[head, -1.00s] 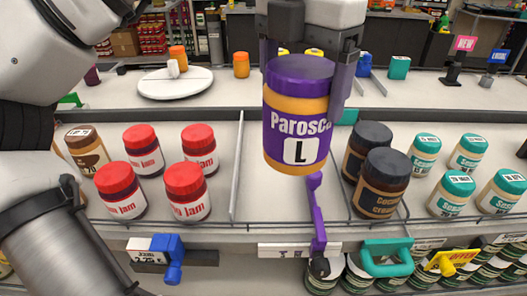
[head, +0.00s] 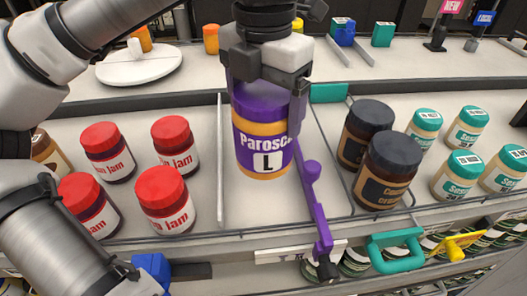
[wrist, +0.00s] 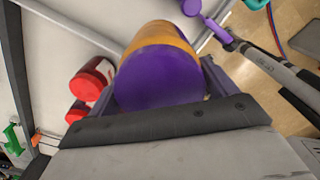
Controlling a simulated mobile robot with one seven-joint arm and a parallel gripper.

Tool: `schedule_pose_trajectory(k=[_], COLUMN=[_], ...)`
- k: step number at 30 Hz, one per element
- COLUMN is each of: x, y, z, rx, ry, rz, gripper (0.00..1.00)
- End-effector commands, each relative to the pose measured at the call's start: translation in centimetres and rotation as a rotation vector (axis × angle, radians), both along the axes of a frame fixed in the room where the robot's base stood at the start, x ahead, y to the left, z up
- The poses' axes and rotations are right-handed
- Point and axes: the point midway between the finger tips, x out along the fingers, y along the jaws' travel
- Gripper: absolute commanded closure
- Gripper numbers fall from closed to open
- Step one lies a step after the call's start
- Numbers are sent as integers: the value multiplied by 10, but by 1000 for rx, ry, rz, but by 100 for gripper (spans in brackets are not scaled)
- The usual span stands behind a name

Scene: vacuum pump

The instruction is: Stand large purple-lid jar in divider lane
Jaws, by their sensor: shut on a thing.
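The large purple-lid jar (head: 262,135), with a purple label marked L, is upright in the head view. It is in the lane between a thin metal divider (head: 221,165) on its left and a wire divider (head: 333,150) on its right. My gripper (head: 262,92) is shut on its lid from above. The wrist view shows the purple lid (wrist: 160,78) between the fingers. I cannot tell whether the jar's base touches the shelf. A purple handle (head: 315,205) stands at the front of the lane, close to the jar's lower right.
Several red-lid jam jars (head: 108,150) stand left of the lane. Dark-lid jars (head: 388,170) and teal-lid jars (head: 460,175) stand right. A teal handle (head: 396,248) and a blue clip (head: 152,272) sit on the front rail.

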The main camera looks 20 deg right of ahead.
Motion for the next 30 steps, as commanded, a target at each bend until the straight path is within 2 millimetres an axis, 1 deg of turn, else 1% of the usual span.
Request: schedule_pose_trajectory(k=[1, 3, 7, 9, 14, 17, 21, 23, 25, 30], x=[-1, 0, -1, 0, 0, -1, 0, 0, 0, 0], y=[1, 0, 0, 0, 0, 0, 0, 0, 0, 0], z=[-10, -25, -45, -51, -59, -69, -89, -95, -98, -98], rx=[0, -1, -1, 0, -1, -1, -1, -2, -1, -1], ry=[4, 3, 2, 1, 0, 2, 3, 1, 0, 0], rz=[-3, -2, -2, 0, -1, -2, 0, 0, 0, 0], gripper=[64, 64, 64, 64, 64, 64, 64, 64, 64, 64])
